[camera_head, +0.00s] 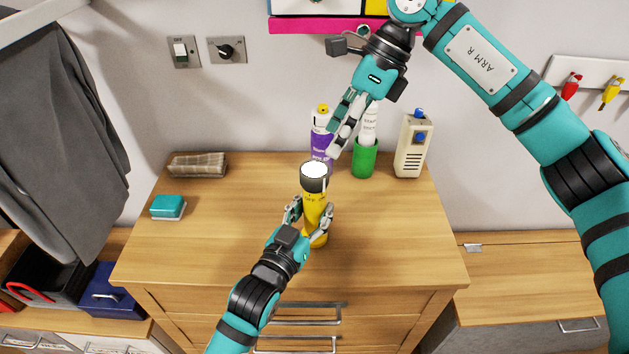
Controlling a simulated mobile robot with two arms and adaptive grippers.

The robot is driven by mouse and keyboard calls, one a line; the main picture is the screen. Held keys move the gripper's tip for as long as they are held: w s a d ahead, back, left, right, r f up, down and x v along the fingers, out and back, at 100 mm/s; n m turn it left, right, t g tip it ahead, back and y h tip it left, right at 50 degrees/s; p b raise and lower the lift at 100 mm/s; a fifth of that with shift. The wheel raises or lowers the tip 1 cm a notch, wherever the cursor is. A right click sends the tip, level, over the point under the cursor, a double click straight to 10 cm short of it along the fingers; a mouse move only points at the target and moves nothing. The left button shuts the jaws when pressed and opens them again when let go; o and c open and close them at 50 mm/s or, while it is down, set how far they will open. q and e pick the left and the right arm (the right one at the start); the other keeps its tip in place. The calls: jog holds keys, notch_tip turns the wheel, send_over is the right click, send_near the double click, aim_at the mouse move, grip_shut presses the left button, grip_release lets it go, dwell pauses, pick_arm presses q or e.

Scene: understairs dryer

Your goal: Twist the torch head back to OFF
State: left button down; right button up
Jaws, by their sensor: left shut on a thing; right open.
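The torch (314,205) has a yellow body and a dark head (314,179) with a bright white face. It stands upright near the middle of the wooden dresser top. My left gripper (312,222) is shut on the yellow body, with its fingers on both sides. Part of the torch's lower body is hidden by the fingers. My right gripper (337,128) is open above and behind the torch head, a little to its right, and apart from it. Small lettering shows just below the head but is too small to read surely.
Behind the torch stand a purple bottle (320,138), a green cup (364,160) holding a white tube, and a cream device (411,148). The dresser top (400,240) is clear at front right.

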notch_tip(320, 180, down, 5)
jog(key=d+m+g+y, duration=0.25)
jog(key=m+y, duration=0.25)
jog(key=m, duration=0.8)
jog(key=m+t+y, duration=0.1)
jog(key=m+y, duration=0.6)
jog(key=m, duration=1.1)
send_near(315, 167)
jog(key=x, duration=1)
jog(key=shift+s+f, duration=0.1)
jog(key=shift+f, duration=0.1)
jog(key=shift+c, duration=0.2)
jog(key=c, duration=1.1)
